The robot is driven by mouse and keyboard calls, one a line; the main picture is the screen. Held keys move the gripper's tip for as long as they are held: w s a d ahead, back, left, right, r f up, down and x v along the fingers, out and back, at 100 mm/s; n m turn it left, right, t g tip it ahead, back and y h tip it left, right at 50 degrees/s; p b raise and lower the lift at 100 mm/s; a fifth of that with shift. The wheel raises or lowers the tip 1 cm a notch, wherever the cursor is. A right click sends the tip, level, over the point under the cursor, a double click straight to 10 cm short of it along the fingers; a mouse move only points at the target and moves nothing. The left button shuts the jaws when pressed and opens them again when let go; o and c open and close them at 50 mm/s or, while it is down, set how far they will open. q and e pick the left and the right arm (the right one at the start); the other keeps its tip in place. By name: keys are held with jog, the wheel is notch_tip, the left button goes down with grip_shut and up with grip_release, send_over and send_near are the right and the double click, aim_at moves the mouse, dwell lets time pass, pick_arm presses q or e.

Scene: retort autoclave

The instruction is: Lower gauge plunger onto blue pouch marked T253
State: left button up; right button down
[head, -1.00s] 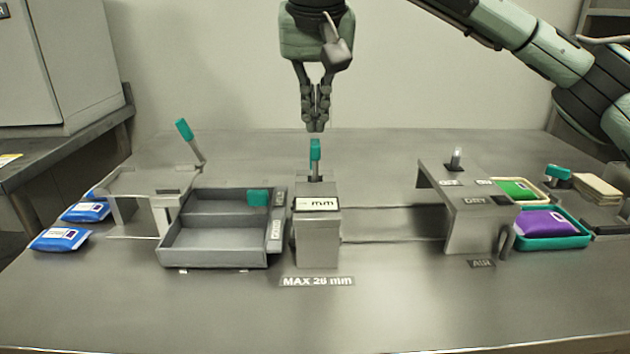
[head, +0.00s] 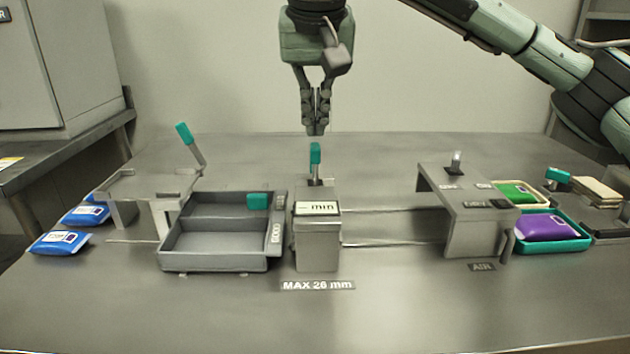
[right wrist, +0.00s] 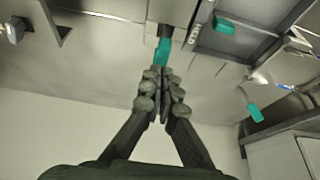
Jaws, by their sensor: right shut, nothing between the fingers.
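My right gripper (head: 316,130) is shut and empty, pointing down just above the teal-tipped plunger handle (head: 315,156) of the grey gauge block (head: 317,240). In the right wrist view the shut fingertips (right wrist: 161,72) are close to the teal handle (right wrist: 162,50); I cannot tell whether they touch. The gauge has a display on top and a "MAX 26 mm" label (head: 318,285) in front. Blue pouches (head: 60,242) lie at the far left; their markings are too small to read. No pouch shows at the front of the gauge. My left gripper is not in view.
A grey two-part tray (head: 218,262) stands left of the gauge, beside a stand with a teal-tipped lever (head: 184,133). Rails run right to a bridge-like stand (head: 470,225). A purple pouch (head: 545,228) lies in a teal tray (head: 580,241). The front of the table is clear.

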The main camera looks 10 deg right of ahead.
jog(key=shift+f+b, duration=0.6)
jog(key=shift+f, duration=0.5)
dwell(0.4)
jog(key=shift+r, duration=0.1)
notch_tip(320, 180, up, 7)
jog(key=p, duration=0.6)
dwell(0.4)
